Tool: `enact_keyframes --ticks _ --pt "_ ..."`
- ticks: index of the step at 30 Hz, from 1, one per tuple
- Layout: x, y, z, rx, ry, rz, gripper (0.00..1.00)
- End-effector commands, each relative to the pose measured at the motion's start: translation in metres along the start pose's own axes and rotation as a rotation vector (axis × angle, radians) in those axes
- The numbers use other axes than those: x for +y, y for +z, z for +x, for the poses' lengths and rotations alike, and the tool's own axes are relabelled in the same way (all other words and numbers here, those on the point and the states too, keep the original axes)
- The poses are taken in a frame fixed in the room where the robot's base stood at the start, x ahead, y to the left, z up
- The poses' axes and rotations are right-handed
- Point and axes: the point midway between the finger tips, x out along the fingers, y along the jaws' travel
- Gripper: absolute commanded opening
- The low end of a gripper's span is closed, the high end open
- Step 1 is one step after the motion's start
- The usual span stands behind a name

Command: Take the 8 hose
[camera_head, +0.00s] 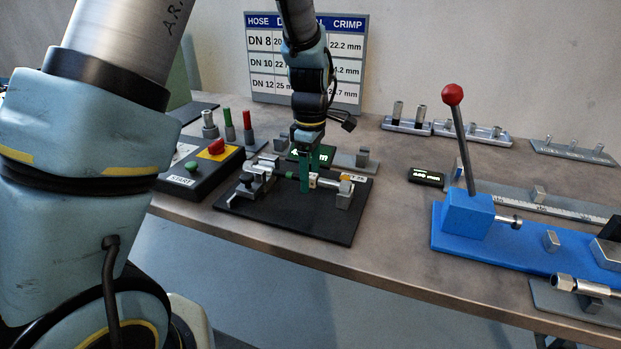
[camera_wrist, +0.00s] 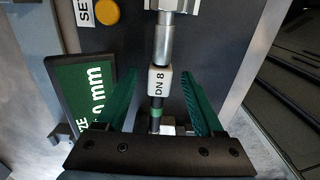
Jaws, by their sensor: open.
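The DN 8 hose lies across a dark fixture plate (camera_head: 290,225). In the wrist view the hose (camera_wrist: 157,81) shows a white "DN 8" label, a metal fitting above it and a green band below it. In the head view part of the hose (camera_head: 329,183) shows just right of the fingers. My gripper (camera_head: 306,185) points down over the plate. In the wrist view my gripper (camera_wrist: 160,76) has its green fingers open, one on each side of the hose, with gaps visible. The hose's lower end is partly hidden by the gripper body.
A control box (camera_head: 190,165) stands at left. A green display (camera_wrist: 88,85) sits close to the left finger. A blue lever press (camera_head: 470,222) with a red knob stands at right. A size chart (camera_head: 270,75) stands behind. Bare bench (camera_head: 395,215) separates plate and press.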

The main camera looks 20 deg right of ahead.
Motion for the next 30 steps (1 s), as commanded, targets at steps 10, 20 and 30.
enact_keyframes --ticks 10,20,30 --pt "0.0001 0.0001 -0.0004 0.0 0.0 0.0 0.38" --pt "0.0001 0.0001 -0.0005 0.0 0.0 0.0 0.01" --pt "0.0 0.0001 -0.0006 0.0 0.0 0.0 0.0"
